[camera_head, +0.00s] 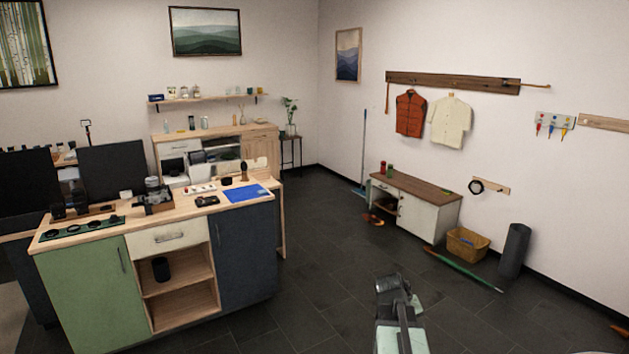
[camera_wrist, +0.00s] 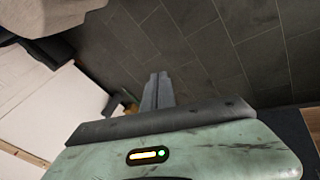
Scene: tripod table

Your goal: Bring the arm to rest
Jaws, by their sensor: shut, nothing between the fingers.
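My gripper (camera_wrist: 158,78) shows in the wrist view as two grey fingers lying side by side, pressed together with nothing between them. The dark floor is behind them. The pale green wrist housing with a small lit indicator fills the bottom of that view. In the head view my arm, dark grey and pale green, rises at the lower middle right over open floor, away from the counter. I cannot clearly make out the fingertips there. Nothing is seen touching the gripper.
A counter island (camera_head: 180,235) with small items stands at left. A low white cabinet (camera_head: 420,215), a wicker basket (camera_head: 466,246), a dark cylinder (camera_head: 513,252) and a green pole (camera_head: 463,270) are along the right wall. Dark tiled floor (camera_head: 330,250) between them is clear.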

